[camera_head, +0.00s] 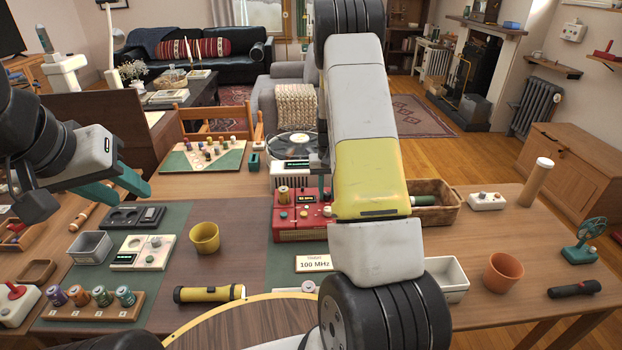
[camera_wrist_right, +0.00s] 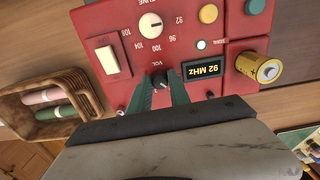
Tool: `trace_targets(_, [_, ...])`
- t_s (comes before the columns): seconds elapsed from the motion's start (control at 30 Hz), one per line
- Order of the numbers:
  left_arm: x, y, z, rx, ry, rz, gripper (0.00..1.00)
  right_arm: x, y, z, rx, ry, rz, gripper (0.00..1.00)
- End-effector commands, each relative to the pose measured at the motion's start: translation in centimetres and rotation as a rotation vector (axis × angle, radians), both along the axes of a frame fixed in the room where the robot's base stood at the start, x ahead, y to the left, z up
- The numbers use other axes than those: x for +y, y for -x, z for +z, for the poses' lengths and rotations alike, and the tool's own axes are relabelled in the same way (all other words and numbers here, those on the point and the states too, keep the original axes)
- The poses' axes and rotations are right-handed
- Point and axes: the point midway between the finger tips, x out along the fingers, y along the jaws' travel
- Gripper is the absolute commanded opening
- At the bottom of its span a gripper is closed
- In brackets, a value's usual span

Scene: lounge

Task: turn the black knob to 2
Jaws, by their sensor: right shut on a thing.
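The red radio (camera_head: 285,236) stands on the table in the head view, partly hidden by my right arm. In the right wrist view, the radio's panel (camera_wrist_right: 118,88) shows upside down. The small black knob (camera_wrist_right: 160,81), beside the word VOL, sits between the teal fingers of my right gripper (camera_wrist_right: 160,88), which is shut on it. Its pointer and scale are too small to read. My right gripper also shows in the head view (camera_head: 322,180), mostly hidden behind the arm. My left gripper (camera_head: 137,196) is open and empty, above the left of the table.
The radio has a white tuning dial (camera_wrist_right: 151,25), a light switch (camera_wrist_right: 107,60) and a display (camera_wrist_right: 203,69) reading 92 MHz. A card (camera_head: 313,263) before it reads 100 MHz. A wicker basket (camera_head: 447,212) stands right of it, a yellow cup (camera_head: 204,238) left.

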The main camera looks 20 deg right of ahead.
Motion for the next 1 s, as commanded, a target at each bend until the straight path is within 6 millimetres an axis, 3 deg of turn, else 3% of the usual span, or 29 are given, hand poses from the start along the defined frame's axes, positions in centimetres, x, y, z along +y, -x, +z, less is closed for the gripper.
trace_targets(0.43, [0.00,0.00,0.00,0.000,0.000,0.000,0.36,-0.04,-0.11,0.14,-0.003,0.001,-0.261,0.00])
trace_targets(1.0, [0.00,0.00,0.00,0.000,0.000,0.000,0.36,-0.04,-0.14,0.16,-0.004,0.000,-0.311,0.00])
